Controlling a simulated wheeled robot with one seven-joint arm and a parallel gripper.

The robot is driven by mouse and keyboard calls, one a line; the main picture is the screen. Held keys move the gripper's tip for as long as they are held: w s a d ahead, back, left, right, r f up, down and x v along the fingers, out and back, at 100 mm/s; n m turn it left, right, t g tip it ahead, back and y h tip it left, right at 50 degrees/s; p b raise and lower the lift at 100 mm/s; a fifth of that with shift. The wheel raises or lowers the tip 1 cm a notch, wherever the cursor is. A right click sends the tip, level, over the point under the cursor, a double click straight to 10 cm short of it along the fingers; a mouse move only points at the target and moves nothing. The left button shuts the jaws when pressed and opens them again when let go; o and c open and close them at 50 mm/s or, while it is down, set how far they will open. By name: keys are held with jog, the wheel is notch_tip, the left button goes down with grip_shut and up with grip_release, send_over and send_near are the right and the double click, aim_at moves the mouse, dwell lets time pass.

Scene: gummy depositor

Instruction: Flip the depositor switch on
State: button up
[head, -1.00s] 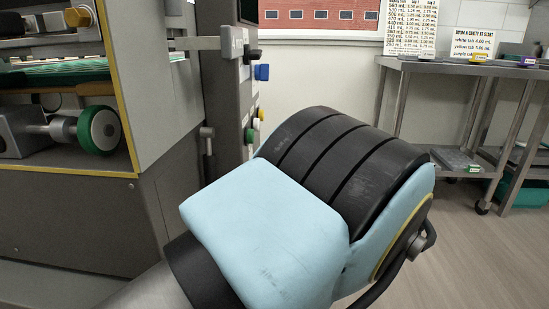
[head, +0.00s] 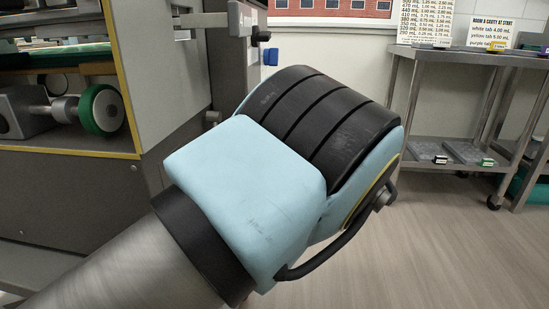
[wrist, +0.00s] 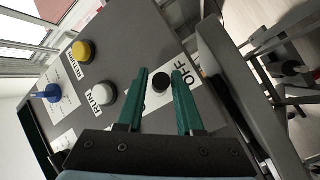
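In the wrist view the grey control panel (wrist: 140,35) fills the middle. A black round switch (wrist: 160,83) sits on it beside a white label reading OFF (wrist: 187,80). My gripper (wrist: 162,74) is open, its two green fingers on either side of the black switch with gaps showing. Whether the fingertips reach down to the panel is unclear. In the head view the panel's edge (head: 238,20) shows at top centre, with a black knob (head: 262,37) standing out from it. My pale blue wrist and arm hide the gripper and the lower panel there.
The panel also carries a white button (wrist: 105,92) labelled RUN, a yellow button (wrist: 82,50) and a blue knob (wrist: 50,92). A machine with a green-rimmed wheel (head: 102,110) stands left. A metal shelf table (head: 440,100) stands right, with open floor before it.

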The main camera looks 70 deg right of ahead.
jog(key=shift+c, duration=0.3)
grip_shut()
jog(key=shift+r, duration=0.1)
jog(key=g+p, duration=0.1)
jog(key=r+n+g+p, duration=0.1)
jog(key=p, duration=0.1)
jog(key=shift+r+n+g+y, duration=0.3)
jog(key=shift+g, duration=0.1)
jog(key=shift+r+n+g+p, duration=0.45)
jog(key=shift+n+g+p, duration=0.05)
jog(key=shift+g+p, duration=0.75)
jog(key=g+p, duration=0.1)
jog(key=n+g+p, duration=0.1)
jog(key=shift+r+p, duration=0.35)
jog(key=shift+g+p, duration=0.55)
jog(key=shift+g, duration=0.1)
